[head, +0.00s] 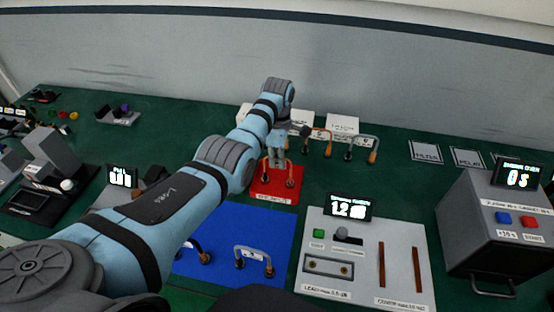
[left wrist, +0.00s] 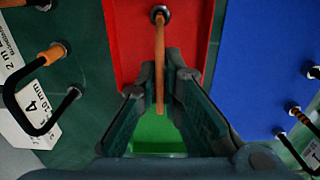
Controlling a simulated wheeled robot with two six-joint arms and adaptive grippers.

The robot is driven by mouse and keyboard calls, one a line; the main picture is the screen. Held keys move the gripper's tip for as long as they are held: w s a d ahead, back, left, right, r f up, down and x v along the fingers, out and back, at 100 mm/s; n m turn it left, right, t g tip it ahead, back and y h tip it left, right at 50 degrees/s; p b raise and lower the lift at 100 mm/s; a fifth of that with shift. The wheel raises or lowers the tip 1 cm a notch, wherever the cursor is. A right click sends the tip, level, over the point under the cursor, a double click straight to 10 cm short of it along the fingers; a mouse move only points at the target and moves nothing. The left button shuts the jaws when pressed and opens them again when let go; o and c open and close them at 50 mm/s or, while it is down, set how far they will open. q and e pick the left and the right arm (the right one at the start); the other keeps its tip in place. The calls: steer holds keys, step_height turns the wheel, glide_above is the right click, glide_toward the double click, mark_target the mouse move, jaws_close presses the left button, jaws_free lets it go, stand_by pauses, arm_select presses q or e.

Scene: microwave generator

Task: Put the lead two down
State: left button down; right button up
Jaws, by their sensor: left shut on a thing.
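A lead (head: 291,178) with orange and black ends is over the red mat (head: 268,195). My left gripper (head: 277,162) points down over that mat and is shut on this lead. In the left wrist view an orange part of the lead (left wrist: 159,45) runs between my fingers (left wrist: 163,95), above the red mat. I cannot tell whether the lead touches the mat, and its number is not readable. Another lead (head: 254,259) lies on the blue mat (head: 225,240), with one more partly behind my left arm. My right gripper is not in view.
More leads (head: 361,140) stand by white cards (head: 342,124) behind the red mat. A tester panel (head: 365,230) with a lit display is right of the blue mat. A grey box (head: 490,225) with blue and red buttons stands far right. Green table is clear right of the red mat.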

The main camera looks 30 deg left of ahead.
arm_select(q)
steer(key=c, duration=1.7)
jaws_free()
step_height(320, 180, up, 12)
steer(key=shift+r+p, duration=0.1)
steer(key=shift+p, duration=0.65)
